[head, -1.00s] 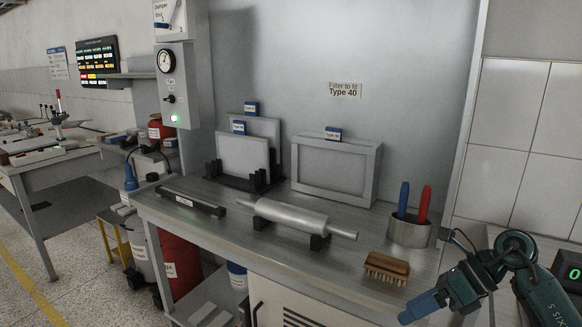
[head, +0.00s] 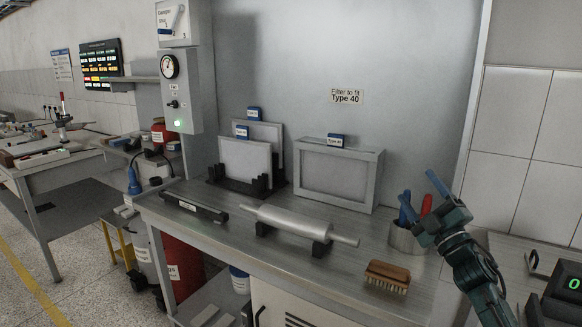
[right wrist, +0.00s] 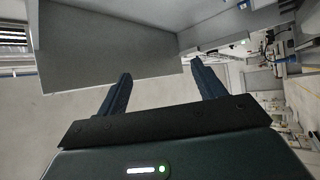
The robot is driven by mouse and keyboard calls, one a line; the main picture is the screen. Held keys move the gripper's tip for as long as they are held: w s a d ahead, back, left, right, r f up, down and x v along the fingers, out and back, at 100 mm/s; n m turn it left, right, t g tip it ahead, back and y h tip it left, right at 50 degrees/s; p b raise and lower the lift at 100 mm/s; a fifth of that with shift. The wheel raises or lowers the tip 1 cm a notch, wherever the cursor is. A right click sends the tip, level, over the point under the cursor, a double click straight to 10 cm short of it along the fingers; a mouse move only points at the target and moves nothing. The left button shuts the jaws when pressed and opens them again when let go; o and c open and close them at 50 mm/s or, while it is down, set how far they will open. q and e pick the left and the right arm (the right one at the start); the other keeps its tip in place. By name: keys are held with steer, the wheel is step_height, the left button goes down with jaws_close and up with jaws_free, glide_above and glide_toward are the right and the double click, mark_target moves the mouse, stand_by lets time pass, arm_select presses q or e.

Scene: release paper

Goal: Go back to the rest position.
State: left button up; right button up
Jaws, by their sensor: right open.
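My right gripper (head: 421,201) is raised at the right of the bench in the head view, in front of the metal cup (head: 402,240) with blue and red handles. Its two blue fingers stand apart with nothing between them. In the right wrist view the fingers (right wrist: 162,92) are also spread and empty, with a grey panel beyond them. The gripper covers part of the cup and handles; I cannot tell whether it touches them. My left gripper is in neither view.
On the steel bench (head: 330,268) stand a roller (head: 295,222), a wooden brush (head: 387,276), a dark bar (head: 193,206), a framed filter (head: 338,174) and a rack of panels (head: 244,163). A keypad-like device with a green digit (head: 570,287) is at the right edge.

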steer(key=w+d+f+m+g+h, duration=0.4)
steer(key=d+f+m+h, duration=0.5)
steer(key=m, duration=0.6)
steer(key=s+a+f+g, duration=0.2)
steer(key=s+a+f, duration=0.25)
steer(key=f, duration=0.35)
steer(key=s+a+f+n+g+y, duration=0.1)
steer(key=s+a+f+g+y, duration=0.1)
steer(key=s+a+f, duration=0.55)
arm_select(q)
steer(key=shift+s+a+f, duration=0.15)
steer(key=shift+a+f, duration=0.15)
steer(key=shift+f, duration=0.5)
arm_select(e)
steer(key=s+a+f+g+y, duration=0.1)
steer(key=s+a+f, duration=0.2)
steer(key=s, duration=0.6)
steer(key=s+a+f+g+y, duration=0.1)
steer(key=s+a+f, duration=0.3)
steer(key=s, duration=0.6)
steer(key=s+a+f+g, duration=0.1)
steer(key=s+a+f, duration=0.2)
steer(key=s, duration=0.6)
step_height(320, 180, down, 2)
steer(key=shift+s+a+f+m+g+y, duration=0.1)
steer(key=shift+s+a+m+g+y, duration=0.2)
steer(key=shift+a+g+y, duration=0.1)
